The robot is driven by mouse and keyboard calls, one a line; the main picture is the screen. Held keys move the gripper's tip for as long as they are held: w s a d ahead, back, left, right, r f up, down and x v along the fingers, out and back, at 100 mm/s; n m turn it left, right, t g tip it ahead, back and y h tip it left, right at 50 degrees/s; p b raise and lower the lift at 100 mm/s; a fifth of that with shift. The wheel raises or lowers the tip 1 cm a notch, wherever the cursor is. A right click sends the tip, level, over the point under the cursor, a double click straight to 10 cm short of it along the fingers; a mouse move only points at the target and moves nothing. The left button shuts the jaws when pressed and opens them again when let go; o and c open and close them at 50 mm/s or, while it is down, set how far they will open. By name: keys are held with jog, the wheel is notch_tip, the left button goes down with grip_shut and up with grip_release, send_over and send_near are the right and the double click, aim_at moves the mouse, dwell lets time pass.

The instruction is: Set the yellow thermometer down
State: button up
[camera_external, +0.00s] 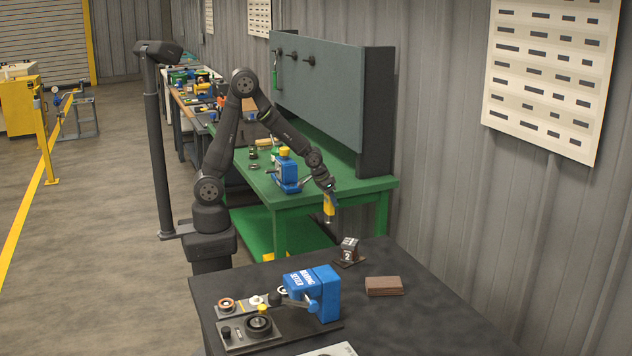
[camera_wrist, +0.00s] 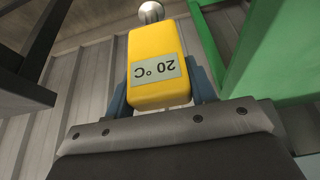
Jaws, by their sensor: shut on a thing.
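The yellow thermometer (camera_wrist: 157,62) has a "20 °C" label, upside down in the wrist view, and a round metal tip at its far end. My gripper (camera_external: 328,192) is shut on it, with blue-grey fingers on both sides of its body in the wrist view. In the external view the thermometer (camera_external: 329,204) hangs from the gripper, its metal end downward. It is in the air, between the green bench (camera_external: 345,189) and the dark table (camera_external: 430,318). It appears clear of both.
The table's right part is bare. A blue device (camera_external: 286,171) stands on the green bench.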

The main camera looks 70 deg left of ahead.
notch_tip(320, 180, up, 25)
jog(key=w+a+r+n+y, duration=0.15)
jog(key=w+a, duration=0.35)
jog(key=a, duration=0.5)
jog(key=w+a+n+g, duration=0.1)
jog(key=w+a+n, duration=0.3)
jog(key=a, duration=0.5)
jog(key=w+a+r+n+y, duration=0.1)
jog(key=w+a+n, duration=0.1)
jog(key=w+a, duration=0.6)
jog(key=s+a+f+n+g+y, duration=0.1)
jog(key=s+a+f+n, duration=0.15)
jog(key=a, duration=1.35)
jog(key=s+a+f+n+g+y, duration=0.1)
jog(key=s+a+n, duration=0.3)
jog(key=a, duration=1.3)
jog(key=s+a+f, duration=0.1)
jog(key=a+f, duration=0.4)
jog(key=f, duration=0.2)
jog(key=s+a+f, duration=0.2)
jog(key=a+f, duration=0.3)
jog(key=f, duration=0.3)
jog(key=shift+s+a+f+m, duration=0.2)
jog(key=shift+s+a+m, duration=0.05)
jog(key=shift+m, duration=0.05)
